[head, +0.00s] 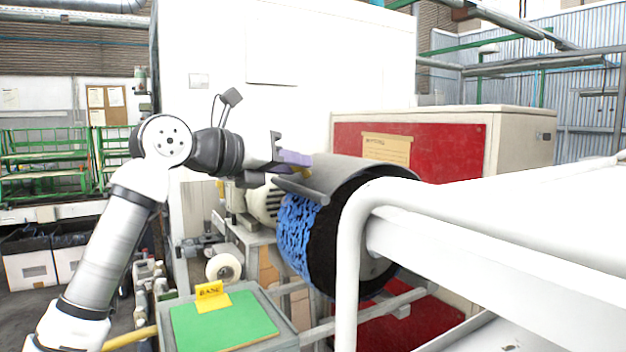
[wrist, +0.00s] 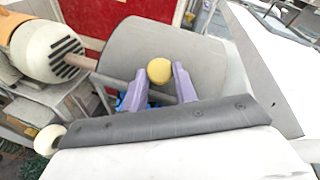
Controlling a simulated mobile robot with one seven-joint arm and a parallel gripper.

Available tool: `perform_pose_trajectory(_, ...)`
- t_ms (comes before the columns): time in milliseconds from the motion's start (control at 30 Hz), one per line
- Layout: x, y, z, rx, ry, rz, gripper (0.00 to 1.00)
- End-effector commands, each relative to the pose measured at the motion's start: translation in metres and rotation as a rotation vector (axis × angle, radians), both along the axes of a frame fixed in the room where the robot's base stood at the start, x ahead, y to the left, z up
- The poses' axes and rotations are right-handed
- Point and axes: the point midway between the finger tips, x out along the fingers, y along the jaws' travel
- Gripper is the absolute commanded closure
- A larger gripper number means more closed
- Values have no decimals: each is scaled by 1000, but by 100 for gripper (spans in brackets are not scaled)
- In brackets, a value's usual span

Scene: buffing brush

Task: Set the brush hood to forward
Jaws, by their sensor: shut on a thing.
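The brush hood (head: 340,176) is a grey curved cover over the upper part of a round brush (head: 296,232) with blue bristles and a dark end face. In the wrist view the hood (wrist: 205,58) fills the upper middle, and only specks of blue bristle show below it. A yellow knob (wrist: 159,71) stands at the hood's near side. My gripper (head: 294,158) reaches in from the left at the hood's upper left edge. Its purple fingers (wrist: 160,80) are on either side of the knob and shut on it. The knob's lower part is hidden.
A beige motor (wrist: 48,52) with a slotted end sits left of the brush. A white rail and panel (head: 480,225) fill the right foreground. A red-fronted cabinet (head: 455,150) stands behind. A green-topped box (head: 225,322) with a yellow sign is below, near my arm.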

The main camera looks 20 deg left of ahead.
Motion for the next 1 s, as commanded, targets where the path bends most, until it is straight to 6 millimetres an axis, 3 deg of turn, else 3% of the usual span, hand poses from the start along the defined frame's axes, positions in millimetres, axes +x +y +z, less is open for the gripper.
perform_pose_trajectory(33, -4, 3, -13, -24, -24, -2, 100)
perform_pose_trajectory(300, -16, 15, -27, -118, -118, -1, 100)
perform_pose_trajectory(967, -20, 19, -33, -157, -153, -3, 100)
perform_pose_trajectory(1000, -20, 19, -33, -157, -153, -3, 69)
